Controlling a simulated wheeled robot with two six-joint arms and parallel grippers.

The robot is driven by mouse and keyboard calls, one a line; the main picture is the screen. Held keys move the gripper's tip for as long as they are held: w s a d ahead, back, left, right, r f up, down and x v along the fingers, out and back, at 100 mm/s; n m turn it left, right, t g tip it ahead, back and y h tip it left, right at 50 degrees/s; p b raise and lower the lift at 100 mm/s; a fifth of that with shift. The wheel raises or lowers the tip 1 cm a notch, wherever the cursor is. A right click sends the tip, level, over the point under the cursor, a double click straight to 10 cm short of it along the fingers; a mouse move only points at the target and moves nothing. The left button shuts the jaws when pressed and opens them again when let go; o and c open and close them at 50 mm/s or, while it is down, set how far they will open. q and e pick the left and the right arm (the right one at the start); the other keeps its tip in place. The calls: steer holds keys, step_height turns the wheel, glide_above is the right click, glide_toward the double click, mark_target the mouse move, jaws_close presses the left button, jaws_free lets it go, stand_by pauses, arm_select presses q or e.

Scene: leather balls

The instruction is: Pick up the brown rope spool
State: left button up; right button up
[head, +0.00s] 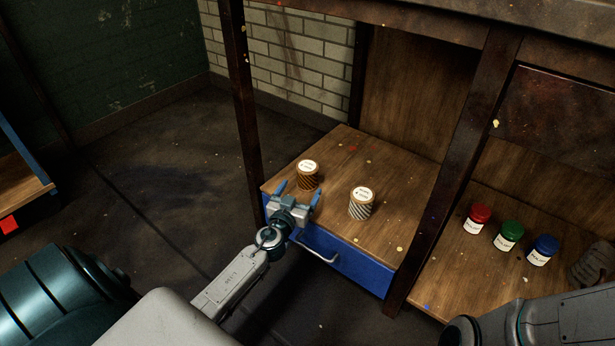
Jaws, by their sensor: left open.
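The brown rope spool (307,176) stands upright on the wooden shelf top, near its front left edge. It has a pale round label on top. My left gripper (299,191) is open and empty, just in front of the spool, with its two blue fingers pointing toward the shelf. One finger is left of the spool and the other is to its lower right. The spool appears beyond the fingers; I cannot tell the exact gap.
A white-grey rope spool (361,205) stands close to the right. The wooden shelf (385,165) has a blue drawer (350,268) with a metal handle below. A dark post (243,110) rises at the left. Red (477,219), green (509,236) and blue (542,250) jars stand farther right.

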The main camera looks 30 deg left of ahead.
mark_target(303, 179)
arm_select(q)
steer(key=shift+x, duration=1.05)
steer(key=shift+a+r+x, duration=0.1)
steer(key=shift+x, duration=1.25)
steer(key=shift+a+r+x, duration=0.1)
steer(key=shift+r+x, duration=0.05)
steer(key=shift+x, duration=1.25)
steer(key=shift+s, duration=0.1)
steer(key=shift+c, duration=0.3)
steer(key=c, duration=1.1)
steer(key=shift+r, duration=0.1)
steer(key=shift+c, duration=0.2)
